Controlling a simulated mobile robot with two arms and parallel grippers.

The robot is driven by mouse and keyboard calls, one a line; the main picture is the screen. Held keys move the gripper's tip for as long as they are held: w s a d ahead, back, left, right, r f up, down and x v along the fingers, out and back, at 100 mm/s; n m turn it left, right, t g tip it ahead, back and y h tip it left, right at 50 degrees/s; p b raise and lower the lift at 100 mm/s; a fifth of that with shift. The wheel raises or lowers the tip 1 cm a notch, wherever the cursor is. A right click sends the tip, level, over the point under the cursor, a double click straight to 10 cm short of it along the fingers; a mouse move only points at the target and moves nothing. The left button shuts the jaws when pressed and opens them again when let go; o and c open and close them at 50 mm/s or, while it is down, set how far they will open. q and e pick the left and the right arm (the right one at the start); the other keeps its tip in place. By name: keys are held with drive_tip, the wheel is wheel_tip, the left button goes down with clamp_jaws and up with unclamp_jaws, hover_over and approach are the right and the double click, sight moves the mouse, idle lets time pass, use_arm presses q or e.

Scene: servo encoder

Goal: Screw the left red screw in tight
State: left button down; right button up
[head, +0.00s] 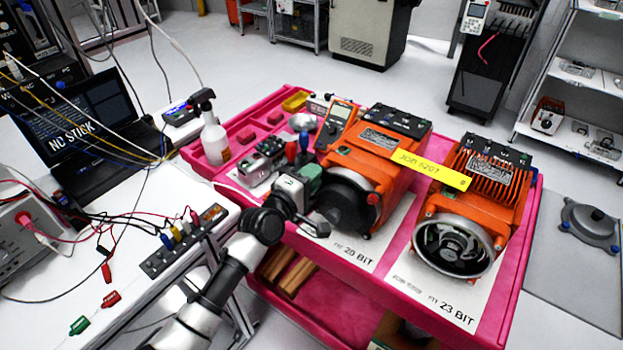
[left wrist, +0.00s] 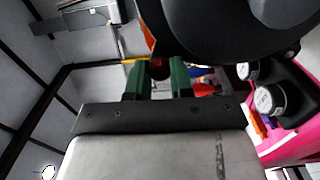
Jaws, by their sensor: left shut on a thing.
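In the left wrist view, the two green fingers of my left gripper (left wrist: 160,82) are closed around a small dark red piece (left wrist: 158,68), which looks like the left red screw. It sits right at the edge of a large black round part. In the head view, my left gripper (head: 312,176) is at the left side of the front of the left orange motor (head: 371,160), beside its black round face (head: 347,203). The screw itself is hidden there by the gripper. My right gripper is not in view.
A second orange motor (head: 486,179) stands to the right on the pink cart (head: 521,250); a yellow label (head: 431,170) spans between the motors. A spray bottle (head: 214,137) and a meter (head: 337,121) stand behind my gripper. A white bench with cables and a laptop (head: 92,125) is at left.

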use_arm(q)
drive_tip(key=n, duration=1.6)
drive_tip(key=n+p, duration=0.1)
drive_tip(key=n, duration=0.8)
drive_tip(key=shift+f, duration=0.35)
idle(1.6)
idle(0.4)
drive_tip(key=c, duration=1.3)
unclamp_jaws()
drive_tip(key=o, duration=0.3)
drive_tip(key=shift+a+r, duration=0.1)
drive_tip(key=shift+r, duration=0.2)
